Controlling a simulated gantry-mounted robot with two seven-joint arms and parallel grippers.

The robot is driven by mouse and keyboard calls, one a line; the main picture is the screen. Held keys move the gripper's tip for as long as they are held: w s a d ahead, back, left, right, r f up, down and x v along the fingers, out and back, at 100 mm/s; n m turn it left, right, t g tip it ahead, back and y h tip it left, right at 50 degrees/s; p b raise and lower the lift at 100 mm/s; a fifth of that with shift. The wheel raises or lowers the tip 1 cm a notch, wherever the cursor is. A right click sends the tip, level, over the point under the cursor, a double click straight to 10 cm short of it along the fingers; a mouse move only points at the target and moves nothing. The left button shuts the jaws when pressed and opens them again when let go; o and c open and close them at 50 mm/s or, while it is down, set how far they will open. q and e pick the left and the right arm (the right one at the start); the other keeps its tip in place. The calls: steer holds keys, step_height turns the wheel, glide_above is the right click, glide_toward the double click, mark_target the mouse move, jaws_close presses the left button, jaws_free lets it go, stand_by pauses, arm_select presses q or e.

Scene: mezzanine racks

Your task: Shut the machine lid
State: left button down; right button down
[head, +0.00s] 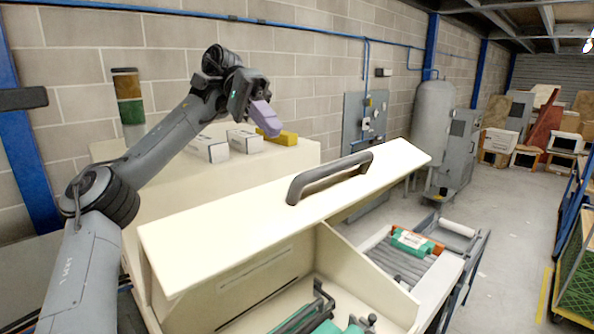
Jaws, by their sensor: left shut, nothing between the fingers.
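The machine lid (236,222) is a cream panel with a dark grey bar handle (330,176). It stands raised and tilted above the machine body (393,296), so the inside shows below it. My left gripper (268,122), with lilac fingers, is shut and empty. It is up behind the lid, left of the handle and apart from both. My right gripper is not in view.
Behind the lid, white boxes (207,149) and a yellow item (284,138) lie on a cream top. A roller conveyor (398,262) with a green and orange item (414,243) adjoins the machine at right. Open floor (509,223) lies beyond.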

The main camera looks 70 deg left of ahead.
arm_select(q)
steer(key=b+x, duration=0.2)
steer(key=x, duration=0.7)
